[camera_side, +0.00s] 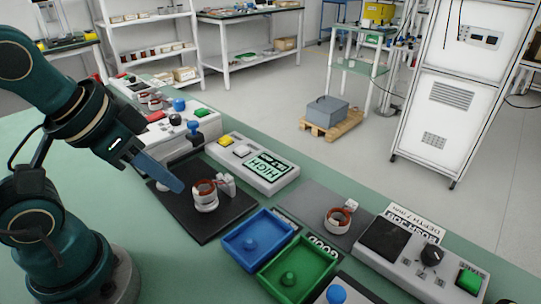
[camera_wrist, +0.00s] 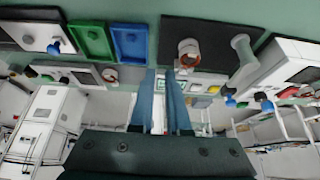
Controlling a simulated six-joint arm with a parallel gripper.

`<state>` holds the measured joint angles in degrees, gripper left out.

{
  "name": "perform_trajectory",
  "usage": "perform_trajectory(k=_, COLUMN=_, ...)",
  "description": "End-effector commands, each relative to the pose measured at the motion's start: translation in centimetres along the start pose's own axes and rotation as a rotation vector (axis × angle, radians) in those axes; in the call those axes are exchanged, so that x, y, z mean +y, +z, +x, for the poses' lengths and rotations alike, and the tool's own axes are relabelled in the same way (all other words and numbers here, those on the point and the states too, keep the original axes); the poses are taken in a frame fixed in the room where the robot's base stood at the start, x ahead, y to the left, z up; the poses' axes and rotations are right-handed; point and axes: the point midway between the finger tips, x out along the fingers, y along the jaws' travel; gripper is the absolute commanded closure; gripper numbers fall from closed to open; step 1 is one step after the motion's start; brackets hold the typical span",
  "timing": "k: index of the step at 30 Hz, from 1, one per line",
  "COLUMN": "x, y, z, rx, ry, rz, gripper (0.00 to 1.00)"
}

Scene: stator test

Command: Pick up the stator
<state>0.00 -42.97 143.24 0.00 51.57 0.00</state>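A stator (camera_side: 205,194), a white and copper-coloured ring, stands on a black plate (camera_side: 217,228) beside a small grey-white fixture. It also shows in the wrist view (camera_wrist: 188,54), just right of the fingertips. A second stator (camera_side: 338,220) sits on a grey plate to the right; it shows at left in the wrist view (camera_wrist: 109,75). My gripper (camera_side: 178,187) has blue fingers and hangs just left of the first stator, tilted down, apparently not touching it. In the wrist view my gripper (camera_wrist: 162,78) shows a gap between its fingers, with nothing held.
A blue tray (camera_side: 257,240) and a green tray (camera_side: 297,270) stand in front, right of the black plate. A box with a HIGH display (camera_side: 268,168) lies behind the plate. A control box (camera_side: 430,255) with knob and green button is at right.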

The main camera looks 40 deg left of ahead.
Motion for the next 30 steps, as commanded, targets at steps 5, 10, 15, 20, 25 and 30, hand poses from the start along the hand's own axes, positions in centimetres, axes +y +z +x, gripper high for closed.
perform_trajectory(k=5, x=0.0, y=0.0, z=0.0, rx=0.000, ry=0.000, rz=0.000, gripper=0.12)
perform_trajectory(k=10, x=0.0, y=0.0, z=0.0, rx=0.000, ry=0.000, rz=0.000, gripper=0.06)
perform_trajectory(k=15, x=0.0, y=0.0, z=0.0, rx=0.000, ry=0.000, rz=0.007, gripper=0.06)
perform_trajectory(k=20, x=-0.1, y=-1.4, z=-0.5, rx=0.008, ry=-0.003, rz=0.099, gripper=0.06)
perform_trajectory(k=25, x=-1.0, y=-3.6, z=0.4, rx=-0.072, ry=-0.015, rz=0.167, gripper=0.06)
perform_trajectory(k=30, x=-2.6, y=-5.6, z=2.7, rx=-0.191, ry=-0.016, rz=0.204, gripper=0.06)
